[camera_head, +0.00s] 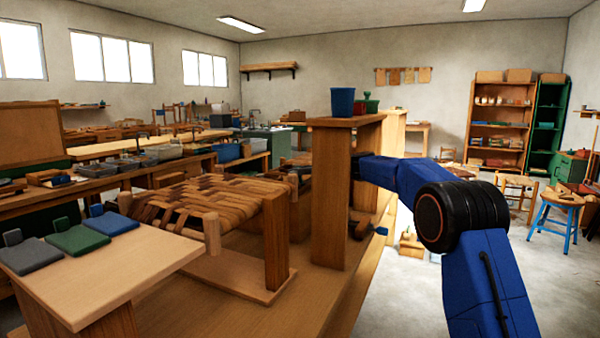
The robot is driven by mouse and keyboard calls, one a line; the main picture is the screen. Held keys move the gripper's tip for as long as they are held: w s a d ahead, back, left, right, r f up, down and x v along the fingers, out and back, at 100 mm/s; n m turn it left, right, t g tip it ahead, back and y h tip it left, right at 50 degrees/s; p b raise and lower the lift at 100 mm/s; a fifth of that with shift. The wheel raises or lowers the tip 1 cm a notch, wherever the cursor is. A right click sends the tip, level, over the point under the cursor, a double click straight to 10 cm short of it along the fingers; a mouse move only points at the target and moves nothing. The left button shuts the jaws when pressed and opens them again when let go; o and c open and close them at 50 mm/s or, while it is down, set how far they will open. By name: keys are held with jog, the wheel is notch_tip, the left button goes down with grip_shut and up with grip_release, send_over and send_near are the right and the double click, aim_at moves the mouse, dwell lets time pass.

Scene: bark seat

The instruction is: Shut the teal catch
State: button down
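No part is clearly recognisable as a teal catch. Closest in colour is a green plate with a small raised tab (78,238), lying between a grey plate (30,256) and a blue plate (112,224) on a pale wooden board at the left. My blue arm comes up from the lower right, bends at a black joint and runs left behind an upright wooden post (331,195). A small blue piece (381,231) shows low beside the post, too small to identify.
A low seat frame with woven bark strips (205,200) stands on the wooden bench (235,318), between the pale board (150,262) and the post. A blue cup (342,101) stands on the post's top shelf. Open floor lies at right, near a blue-legged stool (560,205).

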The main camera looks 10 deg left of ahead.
jog(key=shift+w+a+f+g+h, duration=0.15)
jog(key=shift+a+h, duration=0.1)
jog(key=shift+h, duration=0.2)
jog(key=shift+a+f+g+h, duration=0.1)
jog(key=shift+a+g+h, duration=0.1)
jog(key=shift+h, duration=0.25)
jog(key=c, duration=1.5)
grip_release()
jog(key=shift+d+r, duration=0.1)
jog(key=v, duration=0.7)
jog(key=shift+d+r, duration=0.1)
